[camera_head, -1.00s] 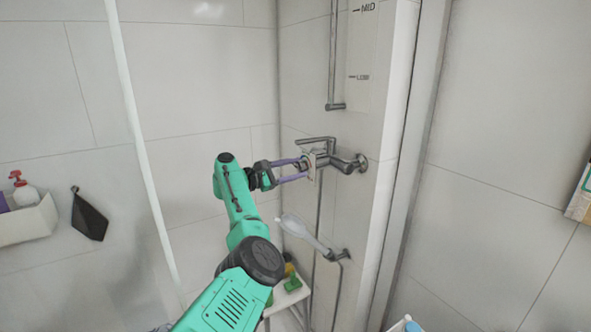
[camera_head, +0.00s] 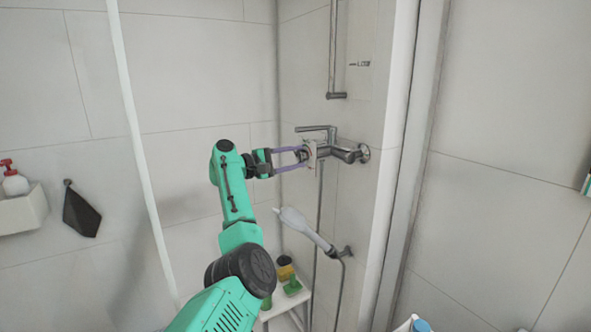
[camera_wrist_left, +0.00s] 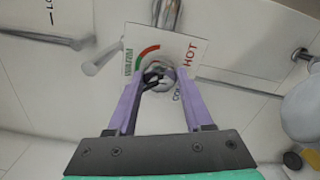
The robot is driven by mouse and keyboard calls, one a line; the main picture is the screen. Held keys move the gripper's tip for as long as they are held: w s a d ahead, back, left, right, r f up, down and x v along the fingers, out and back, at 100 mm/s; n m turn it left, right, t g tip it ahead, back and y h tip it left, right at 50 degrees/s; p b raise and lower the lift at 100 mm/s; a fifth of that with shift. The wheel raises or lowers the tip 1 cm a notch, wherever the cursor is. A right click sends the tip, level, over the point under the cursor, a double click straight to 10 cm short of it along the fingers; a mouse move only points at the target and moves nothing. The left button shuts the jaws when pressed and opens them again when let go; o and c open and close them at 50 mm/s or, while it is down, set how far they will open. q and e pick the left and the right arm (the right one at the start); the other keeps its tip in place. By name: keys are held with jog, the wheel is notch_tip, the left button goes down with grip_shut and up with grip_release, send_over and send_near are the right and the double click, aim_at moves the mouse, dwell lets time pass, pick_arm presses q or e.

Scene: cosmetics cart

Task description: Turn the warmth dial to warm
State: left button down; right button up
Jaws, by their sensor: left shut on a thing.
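The warmth dial (camera_wrist_left: 157,78) is a small round metal knob on the end of the shower mixer (camera_head: 345,152). The fingers also show in the left wrist view (camera_wrist_left: 158,88). The dial's pointer position is too small to read. My right gripper is not in view.
The mixer's lever (camera_head: 316,128) sticks out just above the dial. A hand shower (camera_head: 305,230) hangs below on a wall holder. A white stool (camera_head: 288,302) with small items stands below. A glass screen edge (camera_head: 145,150) is at left.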

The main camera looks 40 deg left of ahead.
pick_arm(q)
jog(key=m+b, duration=0.2)
jog(key=m, duration=0.1)
jog(key=m+b, duration=0.1)
jog(key=shift+f+m, duration=0.25)
jog(key=shift+m, duration=0.05)
jog(key=m+b, duration=0.1)
jog(key=m, duration=0.3)
jog(key=shift+d+m+b, duration=0.1)
jog(key=shift+m+b, duration=0.3)
jog(key=shift+f, duration=0.1)
jog(key=shift+c, duration=1.5)
grip_release()
jog(key=shift+r, duration=0.2)
jog(key=shift+s, duration=0.1)
